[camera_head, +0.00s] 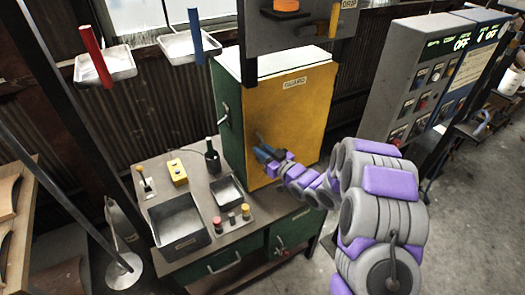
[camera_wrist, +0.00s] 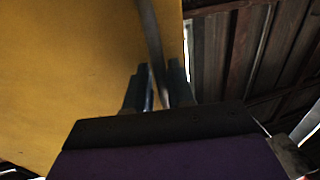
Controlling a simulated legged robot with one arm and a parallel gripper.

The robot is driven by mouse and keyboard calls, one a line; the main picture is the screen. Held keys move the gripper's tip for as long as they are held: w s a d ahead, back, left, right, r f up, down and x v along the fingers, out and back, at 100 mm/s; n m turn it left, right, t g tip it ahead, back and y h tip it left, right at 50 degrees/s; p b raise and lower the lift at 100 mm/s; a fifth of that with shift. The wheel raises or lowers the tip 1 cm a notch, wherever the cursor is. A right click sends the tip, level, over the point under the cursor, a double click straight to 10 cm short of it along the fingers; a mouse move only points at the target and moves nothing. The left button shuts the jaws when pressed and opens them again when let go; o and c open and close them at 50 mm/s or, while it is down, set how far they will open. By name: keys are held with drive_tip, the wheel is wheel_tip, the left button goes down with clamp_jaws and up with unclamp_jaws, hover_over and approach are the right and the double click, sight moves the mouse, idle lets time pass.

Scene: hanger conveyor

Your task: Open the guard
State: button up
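The guard is a yellow panel (camera_head: 290,108) labelled GUARD on the front of a green cabinet, and it looks shut. It also fills the left of the wrist view (camera_wrist: 70,60). My gripper (camera_head: 264,153) is at the lower left of the panel, by a thin grey handle (camera_head: 260,136). In the wrist view the handle bar (camera_wrist: 151,35) runs down between the two fingers of my gripper (camera_wrist: 159,75). The fingers are close on either side of the bar. Whether they press on it cannot be told.
A workbench (camera_head: 185,160) left of the cabinet carries a grey tray (camera_head: 178,225), a yellow button box (camera_head: 177,172), a dark bottle (camera_head: 212,157) and several knobs. A grey control box (camera_head: 300,25) hangs above. Control cabinets (camera_head: 415,80) stand to the right. The floor at right is clear.

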drive_tip(key=shift+a, duration=0.1)
clamp_jaws()
drive_tip(key=shift+s, duration=0.1)
